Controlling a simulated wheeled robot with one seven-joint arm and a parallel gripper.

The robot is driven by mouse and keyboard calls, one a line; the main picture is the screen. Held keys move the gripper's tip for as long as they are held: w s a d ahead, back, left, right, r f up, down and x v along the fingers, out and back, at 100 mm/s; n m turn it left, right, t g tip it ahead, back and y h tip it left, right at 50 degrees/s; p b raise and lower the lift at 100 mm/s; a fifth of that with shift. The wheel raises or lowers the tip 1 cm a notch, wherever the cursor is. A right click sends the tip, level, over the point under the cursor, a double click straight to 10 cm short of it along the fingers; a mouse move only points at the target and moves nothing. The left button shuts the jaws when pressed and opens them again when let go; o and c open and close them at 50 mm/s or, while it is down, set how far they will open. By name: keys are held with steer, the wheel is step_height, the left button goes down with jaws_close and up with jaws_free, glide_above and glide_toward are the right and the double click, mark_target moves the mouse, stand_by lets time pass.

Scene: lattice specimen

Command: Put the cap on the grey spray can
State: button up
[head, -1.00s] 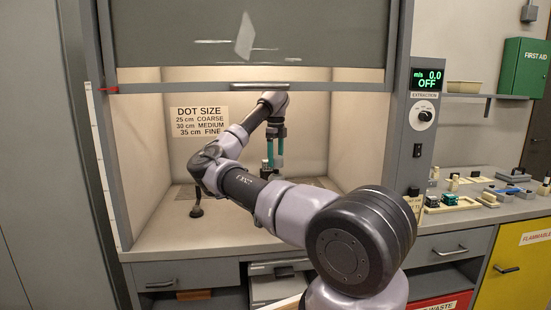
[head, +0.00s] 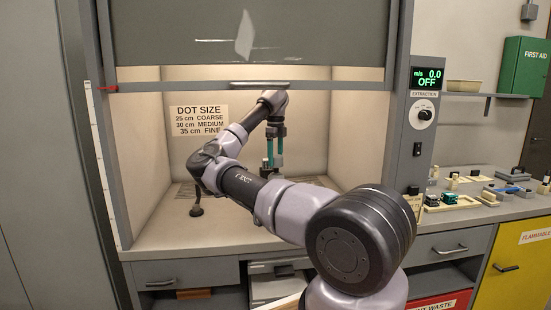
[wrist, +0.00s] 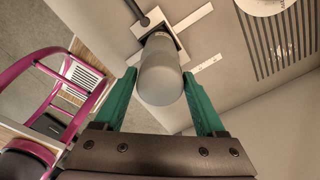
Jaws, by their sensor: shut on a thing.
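My gripper (wrist: 160,75) has its two green fingers on either side of a smooth grey rounded cylinder, which looks like the cap (wrist: 161,84). It is shut on it. Beyond the cap and in line with it, a darker grey part, perhaps the spray can (wrist: 158,43), shows at a dark square holder on a pale plate. I cannot tell whether cap and can touch. The can and cap are not clear there.
The hood's raised sash (head: 250,35) hangs above my arm. A dark stand (head: 196,205) is at the left of the hood floor. Several small items lie on the right counter (head: 455,222). A magenta tubular frame (wrist: 45,75) shows at the left of the wrist view.

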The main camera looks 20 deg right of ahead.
mark_target(275, 165)
steer(key=shift+f, duration=0.15)
steer(key=shift+f, duration=0.75)
steer(key=shift+f, duration=0.85)
stand_by(0.6)
steer(key=shift+f+n, duration=0.1)
steer(key=shift+n, duration=0.3)
stand_by(1.0)
steer(key=o, duration=1.2)
steer(key=shift+r, duration=2.6)
